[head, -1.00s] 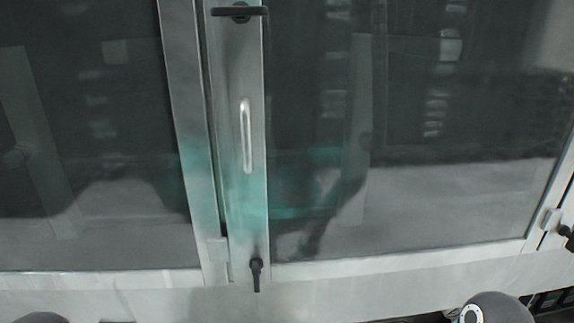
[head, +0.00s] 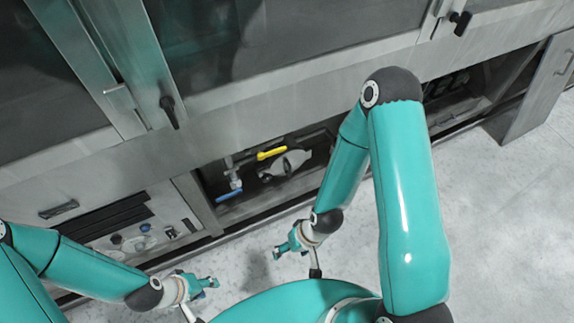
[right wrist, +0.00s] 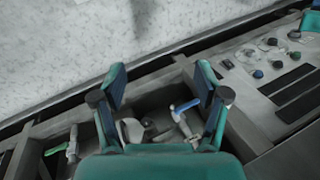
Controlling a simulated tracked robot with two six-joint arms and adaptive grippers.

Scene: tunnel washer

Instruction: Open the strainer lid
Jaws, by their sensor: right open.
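A grey strainer body (head: 288,165) lies in the open low compartment under the cabinet in the head view, beside a yellow valve handle (head: 272,153). Its lid cannot be told apart clearly at this size. A pale rounded part, perhaps the strainer, shows in the right wrist view (right wrist: 131,130), partly hidden by my gripper. My right gripper (right wrist: 160,78) is open and empty, above and in front of the compartment. It also shows in the head view (head: 283,250). My left gripper (head: 207,284) is over the floor at lower left; its jaws are too small to read.
A blue valve handle (head: 229,195) is left of the strainer. A panel with knobs and black slots (head: 115,220) is further left. An open door (head: 540,90) stands at far right. The compartment's frame borders the opening. Floor (head: 500,220) on the right is clear.

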